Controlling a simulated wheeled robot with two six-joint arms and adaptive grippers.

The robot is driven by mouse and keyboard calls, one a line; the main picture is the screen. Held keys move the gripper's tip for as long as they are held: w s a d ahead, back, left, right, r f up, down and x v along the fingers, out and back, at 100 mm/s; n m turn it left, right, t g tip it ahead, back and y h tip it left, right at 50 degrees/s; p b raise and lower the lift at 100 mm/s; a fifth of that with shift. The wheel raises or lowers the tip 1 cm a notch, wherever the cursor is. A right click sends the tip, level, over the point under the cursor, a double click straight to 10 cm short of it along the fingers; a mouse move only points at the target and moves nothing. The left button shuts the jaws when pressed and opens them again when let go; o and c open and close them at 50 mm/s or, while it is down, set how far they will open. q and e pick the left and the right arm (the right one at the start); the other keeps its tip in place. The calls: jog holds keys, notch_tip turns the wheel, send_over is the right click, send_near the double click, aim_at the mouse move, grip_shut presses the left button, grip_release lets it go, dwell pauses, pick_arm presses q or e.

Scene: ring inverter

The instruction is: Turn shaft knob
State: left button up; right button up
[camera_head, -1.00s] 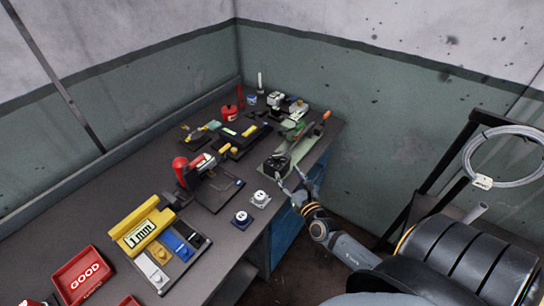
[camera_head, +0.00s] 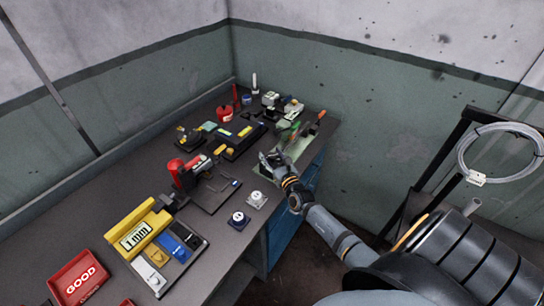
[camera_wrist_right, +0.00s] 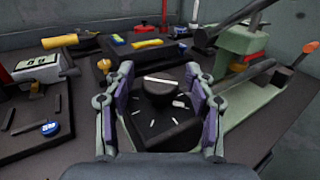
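The shaft knob (camera_wrist_right: 160,94) is a black round knob with a white line across its top. It stands on a dark dial base (camera_wrist_right: 162,130) with white marks around it. My right gripper (camera_wrist_right: 160,78) is open, with one finger on each side of the knob in the right wrist view. Gaps show between the fingers and the knob. In the head view my right gripper (camera_head: 270,157) is over the dial at the bench's right edge and hides most of it. My left gripper is not in view.
A red-topped tool (camera_head: 182,172) and two small round-topped blocks, one white (camera_head: 257,199) and one dark (camera_head: 239,221), are on the bench nearer me. A yellow gauge block (camera_head: 140,228) and a red GOOD tray (camera_head: 78,277) are at lower left.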

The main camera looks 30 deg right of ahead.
grip_shut()
jog(key=shift+r+m+h+p, duration=0.15)
jog(key=shift+m+h+p, duration=0.35)
jog(key=shift+h+p, duration=0.35)
jog(key=shift+m+g+h+p, duration=0.4)
jog(key=shift+m+h+p, duration=0.3)
jog(key=shift+h+p, duration=0.25)
jog(key=shift+m+g+h, duration=0.3)
jog(key=shift+m+h, duration=0.1)
jog(key=shift+h, duration=0.2)
jog(key=shift+m+g+h, duration=0.3)
jog(key=shift+m+h, duration=0.1)
jog(key=shift+h, duration=0.1)
jog(key=shift+f+m+g+h, duration=0.35)
jog(key=shift+m+g+h, duration=0.35)
jog(key=shift+h, duration=0.4)
jog(key=shift+d+m+g+h+b, duration=0.1)
jog(key=shift+m+g+h+b, duration=1)
jog(key=shift+m+g+h, duration=0.6)
jog(key=shift+h, duration=0.1)
jog(key=shift+r, duration=0.1)
